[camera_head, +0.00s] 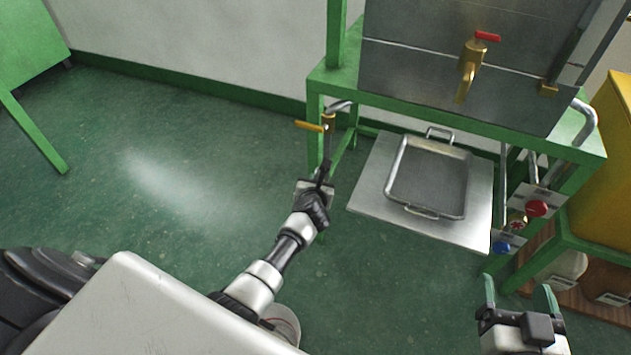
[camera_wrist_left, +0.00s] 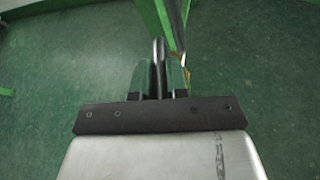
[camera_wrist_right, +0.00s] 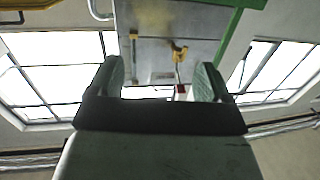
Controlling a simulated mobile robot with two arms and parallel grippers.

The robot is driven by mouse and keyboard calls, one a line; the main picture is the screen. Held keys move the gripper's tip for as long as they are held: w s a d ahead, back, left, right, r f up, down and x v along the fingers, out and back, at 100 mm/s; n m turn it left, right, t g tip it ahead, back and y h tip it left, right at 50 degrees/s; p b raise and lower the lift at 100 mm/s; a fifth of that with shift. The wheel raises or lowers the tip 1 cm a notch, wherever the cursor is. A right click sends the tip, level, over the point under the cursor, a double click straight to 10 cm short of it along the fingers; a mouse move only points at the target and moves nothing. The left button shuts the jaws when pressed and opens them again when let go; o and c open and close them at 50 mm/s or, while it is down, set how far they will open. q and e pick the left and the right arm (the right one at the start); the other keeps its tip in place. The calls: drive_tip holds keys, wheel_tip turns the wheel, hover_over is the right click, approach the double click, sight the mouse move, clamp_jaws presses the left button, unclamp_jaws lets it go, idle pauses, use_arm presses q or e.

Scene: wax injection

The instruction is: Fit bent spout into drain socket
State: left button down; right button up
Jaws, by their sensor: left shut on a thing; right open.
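My left gripper (camera_head: 325,172) is shut on a narrow grey metal piece, which looks like the bent spout (camera_wrist_left: 158,62), seen nearly edge-on between the fingers in the left wrist view. The gripper is just below a drain valve with a yellow handle (camera_head: 309,126), on a bent metal pipe (camera_head: 341,105) at the stand's left front leg. The socket opening is not visible, and I cannot tell whether the spout touches it. My right gripper (camera_head: 521,290) is open and empty at the lower right.
A grey metal tank (camera_head: 420,75) with a brass tap (camera_head: 468,72) stands on a green frame (camera_head: 318,115). A metal tray (camera_head: 402,170) lies on a plate (camera_head: 372,190) below. Red and blue knobs (camera_head: 536,208) are at right. The floor at left is clear.

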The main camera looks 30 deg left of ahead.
use_arm(q)
drive_tip(key=shift+f, duration=0.1)
use_arm(e)
drive_tip(key=shift+r, duration=0.15)
use_arm(q)
drive_tip(key=shift+f, duration=0.2)
drive_tip(key=shift+f+b, duration=0.1)
drive_tip(key=shift+b, duration=0.2)
use_arm(e)
drive_tip(key=shift+w+a+r+t+y, duration=0.1)
drive_tip(key=shift+a+r+t+y, duration=0.1)
drive_tip(key=shift+r+t, duration=0.25)
drive_tip(key=shift+w+a+r+t+y, duration=0.1)
drive_tip(key=shift+r+t+y, duration=0.1)
drive_tip(key=shift+r+t, duration=0.25)
use_arm(q)
drive_tip(key=shift+f, duration=0.3)
use_arm(e)
drive_tip(key=shift+a+r+t, duration=0.1)
drive_tip(key=shift+r+t, duration=0.4)
drive_tip(key=shift+r, duration=0.1)
